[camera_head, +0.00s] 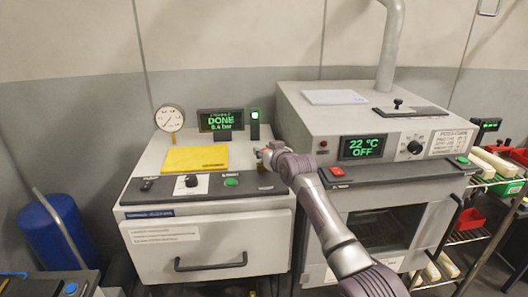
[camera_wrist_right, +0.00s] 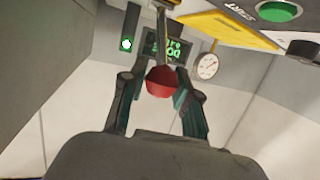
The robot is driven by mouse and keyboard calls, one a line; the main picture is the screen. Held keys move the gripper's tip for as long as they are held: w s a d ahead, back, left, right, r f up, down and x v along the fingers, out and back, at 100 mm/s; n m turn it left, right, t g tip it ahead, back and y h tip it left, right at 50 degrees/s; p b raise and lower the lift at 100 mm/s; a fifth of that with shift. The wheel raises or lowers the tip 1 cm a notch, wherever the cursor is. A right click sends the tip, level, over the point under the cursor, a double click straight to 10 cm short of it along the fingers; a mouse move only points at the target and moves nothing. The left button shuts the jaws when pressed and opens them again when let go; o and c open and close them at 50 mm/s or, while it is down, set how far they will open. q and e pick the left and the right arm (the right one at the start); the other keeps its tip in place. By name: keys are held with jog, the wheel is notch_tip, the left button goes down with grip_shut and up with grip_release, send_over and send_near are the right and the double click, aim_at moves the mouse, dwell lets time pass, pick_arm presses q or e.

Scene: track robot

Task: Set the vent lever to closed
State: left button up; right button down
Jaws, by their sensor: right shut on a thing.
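The vent lever shows in the right wrist view as a red ball knob (camera_wrist_right: 160,82) on a thin metal stem. The stem runs up in the picture toward the top of the machine. My right gripper (camera_wrist_right: 155,88) has its two fingers on either side of the knob and is shut on it. In the head view my right gripper (camera_head: 264,153) is at the right rear of the left machine's top (camera_head: 150,158). There it mostly hides the lever, so the lever's exact angle cannot be told. My left gripper is not in view.
The left machine carries a gauge (camera_head: 170,118), a display reading DONE (camera_head: 221,120), a yellow plate (camera_head: 196,159), a black knob (camera_head: 192,181) and a green button (camera_head: 231,182). An oven (camera_head: 375,135) with raised top stands close on the right. A blue cylinder (camera_head: 62,235) stands left.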

jog(key=shift+w+d+r, duration=0.1)
jog(key=shift+r, duration=0.25)
dwell(0.4)
jog(key=c, duration=1.1)
grip_release()
jog(key=shift+c, duration=0.2)
jog(key=o, duration=0.3)
jog(key=shift+f, duration=0.25)
jog(key=shift+s, duration=0.35)
jog(key=v, duration=1.1)
jog(key=shift+s+d, duration=0.1)
jog(key=shift+d, duration=0.15)
